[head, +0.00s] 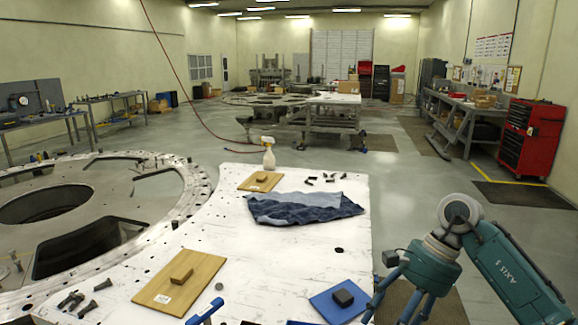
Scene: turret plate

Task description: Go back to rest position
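The white-topped work table (290,240) lies in front of me. On it are a wooden board with a block (179,283), a smaller wooden board (260,181), a blue denim cloth (303,207), a blue pad with a black block (340,301) and a spray bottle (268,153).
A large round metal plate (150,234) with openings lies left of the table. Loose bolts (72,301) lie at front left. Grey floor is open behind; a red tool cabinet (531,138) stands far right.

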